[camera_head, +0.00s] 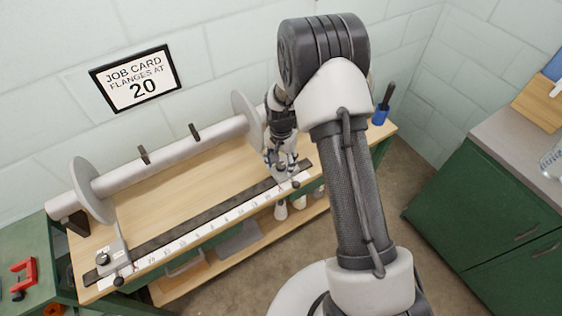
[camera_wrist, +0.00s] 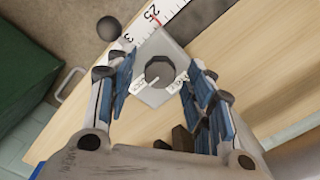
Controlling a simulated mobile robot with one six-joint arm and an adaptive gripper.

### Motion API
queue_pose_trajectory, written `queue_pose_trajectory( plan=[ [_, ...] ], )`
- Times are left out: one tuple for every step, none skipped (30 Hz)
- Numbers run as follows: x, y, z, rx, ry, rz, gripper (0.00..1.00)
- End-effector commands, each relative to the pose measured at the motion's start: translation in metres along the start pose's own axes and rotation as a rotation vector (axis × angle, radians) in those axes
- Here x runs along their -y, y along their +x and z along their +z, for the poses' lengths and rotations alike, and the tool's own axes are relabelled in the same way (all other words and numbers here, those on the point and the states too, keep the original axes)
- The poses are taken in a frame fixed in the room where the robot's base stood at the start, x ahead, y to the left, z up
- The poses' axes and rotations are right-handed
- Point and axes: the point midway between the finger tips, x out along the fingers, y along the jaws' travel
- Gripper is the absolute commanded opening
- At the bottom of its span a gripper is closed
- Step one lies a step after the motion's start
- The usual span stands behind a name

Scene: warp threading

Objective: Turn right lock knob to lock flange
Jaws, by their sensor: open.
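The right lock knob (camera_wrist: 159,71) is a dark, many-sided knob on a light metal plate (camera_wrist: 156,97) in the wrist view. A small white label shows on each side of it. My gripper (camera_wrist: 160,88) is open, with its blue-padded fingers on either side of the knob and a gap to it. In the head view my gripper (camera_head: 283,163) points down over the right end of the ruler. The right flange (camera_head: 243,110) is a grey disc on the roller (camera_head: 170,157), partly behind my arm. The left flange (camera_head: 92,190) stands at the roller's other end.
The ruler (camera_head: 200,238) and a dark rail (camera_head: 190,218) run along the bench's front edge. The left slider (camera_head: 116,257) with its own knob sits at the left end. A job card (camera_head: 136,80) reads "flanges at 20". A blue cup (camera_head: 380,114) stands at the right.

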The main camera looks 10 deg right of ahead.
Motion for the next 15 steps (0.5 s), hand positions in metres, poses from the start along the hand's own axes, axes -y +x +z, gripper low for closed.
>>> queue_pose_trajectory(
  plan=[
    [0.0,-0.003,0.0,-0.001,0.0,-0.001,0.48],
    [0.0,-0.005,-0.001,-0.001,0.0,-0.001,0.48],
    [0.001,-0.01,-0.001,-0.003,0.0,-0.002,0.48],
    [0.001,-0.014,-0.001,-0.004,0.0,-0.003,0.48],
    [0.001,-0.018,-0.001,-0.004,0.0,-0.003,0.48],
    [0.001,-0.026,-0.001,-0.004,0.0,-0.003,0.48],
    [0.001,-0.032,-0.001,-0.005,0.0,-0.004,0.48],
    [0.001,-0.039,-0.001,-0.005,0.0,-0.004,0.48],
    [0.001,-0.048,-0.001,-0.005,0.0,-0.004,0.48],
    [0.001,-0.055,-0.001,-0.005,0.0,-0.004,0.48],
    [0.001,-0.061,-0.001,-0.004,0.0,-0.004,0.48],
    [0.001,-0.07,-0.001,-0.005,0.0,-0.004,0.48],
    [0.001,-0.076,-0.001,-0.004,0.0,-0.003,0.48],
    [0.001,-0.082,-0.001,-0.004,0.0,-0.003,0.48],
    [0.001,-0.089,-0.001,-0.004,0.0,-0.003,0.48]
  ],
)
